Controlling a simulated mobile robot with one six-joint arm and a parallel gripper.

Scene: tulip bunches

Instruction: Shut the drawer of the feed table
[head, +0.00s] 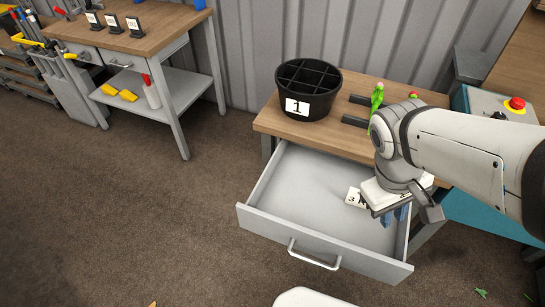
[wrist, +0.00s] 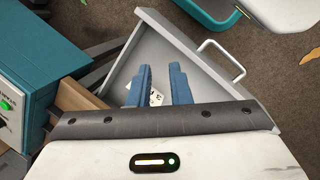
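The feed table (head: 345,143) has a wooden top, and its grey drawer (head: 300,196) is pulled far out at the front. The drawer's silver handle (head: 314,256) is on the front panel; it also shows in the wrist view (wrist: 222,58). A small white card with a number (head: 354,198) lies inside the drawer. My gripper (head: 397,214) is over the right part of the drawer, away from the handle. In the wrist view its two blue fingers (wrist: 160,86) are apart with a gap between them, and nothing is held. The drawer's right inner part is hidden by my arm in the head view.
A black divided bucket (head: 310,88) labelled 1 stands on the feed table. Green tulip stems (head: 376,98) lie near dark prongs behind my arm. A teal machine with a red button (head: 517,104) is at right. Another workbench (head: 130,35) stands at left. Floor before the drawer is mostly free.

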